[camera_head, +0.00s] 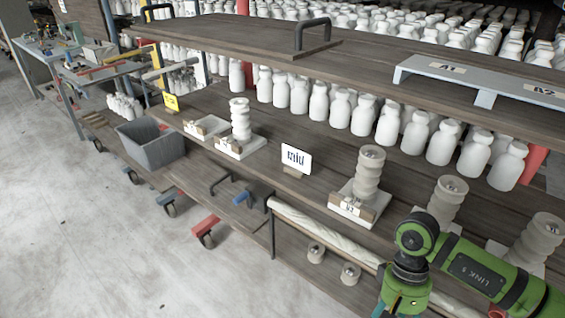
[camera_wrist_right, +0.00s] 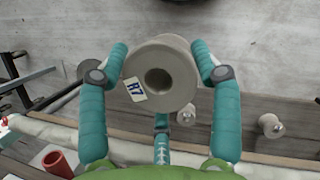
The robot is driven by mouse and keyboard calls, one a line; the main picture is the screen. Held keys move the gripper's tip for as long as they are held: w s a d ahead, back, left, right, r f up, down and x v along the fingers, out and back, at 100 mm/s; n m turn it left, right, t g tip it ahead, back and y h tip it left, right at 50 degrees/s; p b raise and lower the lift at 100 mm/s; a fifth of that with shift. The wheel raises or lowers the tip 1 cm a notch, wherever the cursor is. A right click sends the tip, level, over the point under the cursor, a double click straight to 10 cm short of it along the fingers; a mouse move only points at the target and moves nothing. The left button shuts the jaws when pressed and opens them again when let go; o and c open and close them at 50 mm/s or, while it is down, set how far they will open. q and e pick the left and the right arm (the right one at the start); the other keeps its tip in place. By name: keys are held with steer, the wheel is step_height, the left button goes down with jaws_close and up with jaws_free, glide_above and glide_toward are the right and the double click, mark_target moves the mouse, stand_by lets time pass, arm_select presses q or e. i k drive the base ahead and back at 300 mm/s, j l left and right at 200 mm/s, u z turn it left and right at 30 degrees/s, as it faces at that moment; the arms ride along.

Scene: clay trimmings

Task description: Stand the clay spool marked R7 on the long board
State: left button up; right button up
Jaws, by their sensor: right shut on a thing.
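The clay spool marked R7 (camera_wrist_right: 165,68) is grey, with a round flange and a dark central hole facing the camera in the right wrist view. Its white R7 label is at the lower left of the flange. My right gripper (camera_wrist_right: 160,52) has its teal fingers closed on the spool from both sides. My left gripper is not seen.
Stacked grey spools (camera_head: 368,176) stand on labelled tiles along the middle shelf, beside a white sign (camera_head: 297,159). White bottles (camera_head: 365,115) line the back. A dark handle (camera_head: 312,35) rises from the upper shelf. Loose spools (camera_head: 350,273) lie lower down. A grey bin (camera_head: 150,148) is at left.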

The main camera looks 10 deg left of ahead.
mark_target(185, 24)
steer(key=i+j, duration=0.15)
steer(key=j, duration=0.2)
steer(key=i+j, duration=0.1)
steer(key=j, duration=0.3)
steer(key=i+j, duration=0.15)
steer(key=j, duration=0.2)
steer(key=i+j, duration=0.15)
steer(key=j, duration=0.2)
steer(key=i+j, duration=0.15)
steer(key=j, duration=0.25)
